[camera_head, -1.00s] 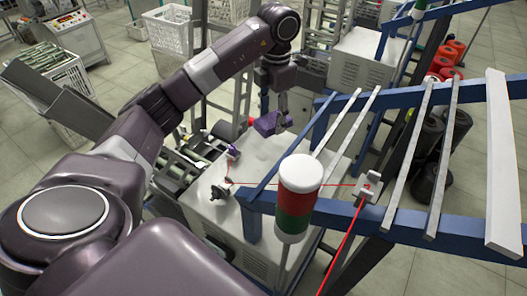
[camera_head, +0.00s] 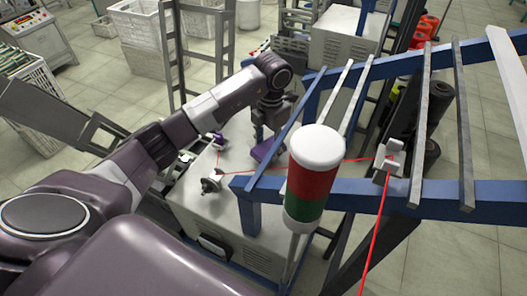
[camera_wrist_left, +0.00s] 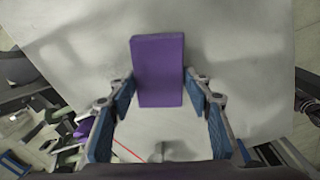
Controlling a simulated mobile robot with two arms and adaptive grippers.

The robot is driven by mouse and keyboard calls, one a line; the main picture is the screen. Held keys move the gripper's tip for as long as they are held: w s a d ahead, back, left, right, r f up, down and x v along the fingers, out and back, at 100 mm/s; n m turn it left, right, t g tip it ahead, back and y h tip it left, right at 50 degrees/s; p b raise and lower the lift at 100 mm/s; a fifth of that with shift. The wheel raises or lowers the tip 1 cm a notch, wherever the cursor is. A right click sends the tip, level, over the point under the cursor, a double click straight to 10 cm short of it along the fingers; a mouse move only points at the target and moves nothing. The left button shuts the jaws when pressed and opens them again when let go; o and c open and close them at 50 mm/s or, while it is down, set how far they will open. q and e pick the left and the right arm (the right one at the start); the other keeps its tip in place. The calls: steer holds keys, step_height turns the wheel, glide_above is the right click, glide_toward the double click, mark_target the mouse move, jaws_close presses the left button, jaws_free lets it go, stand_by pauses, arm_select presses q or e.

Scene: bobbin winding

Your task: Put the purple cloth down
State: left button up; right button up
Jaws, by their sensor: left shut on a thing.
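The purple cloth (camera_head: 264,150) is a small folded block over the pale top of the winding machine (camera_head: 190,205) in the head view. My left gripper (camera_head: 270,135) reaches down over it from above. In the left wrist view the cloth (camera_wrist_left: 158,68) stands out between the two blue-padded fingers of my left gripper (camera_wrist_left: 160,88), which is shut on it. The pale machine top (camera_wrist_left: 245,60) fills the background there. I cannot tell whether the cloth touches that surface. My right gripper is not in view.
A red, white and green signal light (camera_head: 315,170) stands in front of the machine. A blue frame (camera_head: 345,195) with grey bars lies to the right. Red thread runs from a guide (camera_head: 388,158) to the winding spindle (camera_head: 212,183). The machine top around the cloth is mostly bare.

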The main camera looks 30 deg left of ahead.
arm_select(q)
step_height(320, 180, down, 2)
steer(key=shift+a+f, duration=0.15)
steer(key=shift+a, duration=0.1)
steer(key=shift+w+a, duration=0.1)
steer(key=shift+a, duration=0.15)
steer(key=shift+d, duration=0.15)
steer(key=shift+d+f+b, duration=0.15)
steer(key=shift+b, duration=0.25)
steer(key=o, duration=1.3)
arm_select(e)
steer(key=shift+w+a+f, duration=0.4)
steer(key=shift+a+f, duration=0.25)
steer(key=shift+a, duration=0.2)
